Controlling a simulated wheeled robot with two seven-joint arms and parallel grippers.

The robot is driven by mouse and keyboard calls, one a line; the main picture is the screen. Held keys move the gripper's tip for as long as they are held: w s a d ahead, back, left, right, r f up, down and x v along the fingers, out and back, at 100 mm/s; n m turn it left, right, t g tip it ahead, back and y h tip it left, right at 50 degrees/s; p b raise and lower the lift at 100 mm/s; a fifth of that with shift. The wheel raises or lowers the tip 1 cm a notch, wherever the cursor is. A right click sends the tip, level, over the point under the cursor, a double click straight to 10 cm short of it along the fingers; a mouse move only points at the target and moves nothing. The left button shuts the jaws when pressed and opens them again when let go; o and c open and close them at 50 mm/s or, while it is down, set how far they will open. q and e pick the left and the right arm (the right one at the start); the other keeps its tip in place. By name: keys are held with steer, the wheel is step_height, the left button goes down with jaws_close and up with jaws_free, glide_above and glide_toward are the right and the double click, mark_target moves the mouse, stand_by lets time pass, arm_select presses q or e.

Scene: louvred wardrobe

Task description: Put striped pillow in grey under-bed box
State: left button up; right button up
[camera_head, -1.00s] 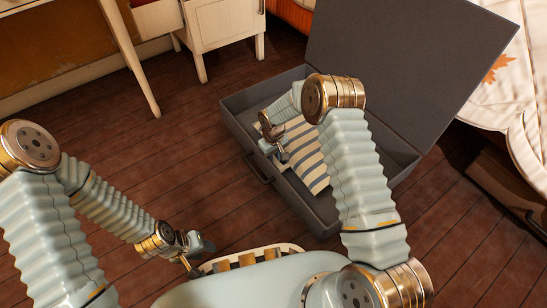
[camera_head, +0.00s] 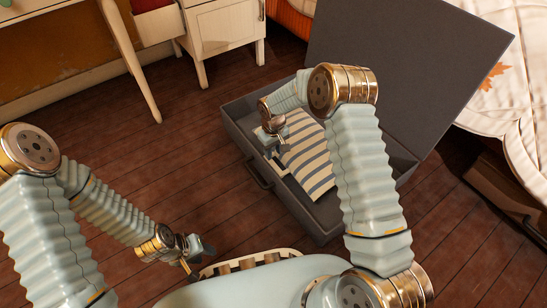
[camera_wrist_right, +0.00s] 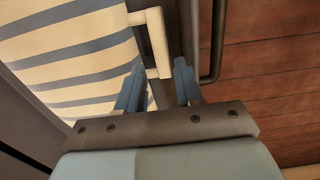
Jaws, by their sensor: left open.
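The striped pillow (camera_head: 312,165), cream with blue-grey stripes, lies inside the open grey under-bed box (camera_head: 316,226). It also fills the upper left of the right wrist view (camera_wrist_right: 75,50). A cream bar-like handle (camera_wrist_right: 156,42) shows at its edge. My right gripper (camera_head: 274,152) is over the box's near-left side, beside the pillow. In the right wrist view its fingers (camera_wrist_right: 160,85) are apart, with the handle's end between them; I cannot tell whether they grip it. My left gripper (camera_head: 198,258) is open and empty, low over the floor, left of the box.
The box's lid (camera_head: 400,65) stands raised at the back. A dark handle (camera_head: 258,172) is on the box's left wall. A bed with a cream quilt (camera_head: 500,95) is at right, a white cabinet (camera_head: 222,35) at back left. The wooden floor left of the box is clear.

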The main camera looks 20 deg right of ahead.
step_height(320, 180, up, 5)
steer(key=shift+f+p, duration=0.1)
steer(key=shift+p, duration=0.2)
steer(key=shift+c, duration=0.2)
stand_by(0.8)
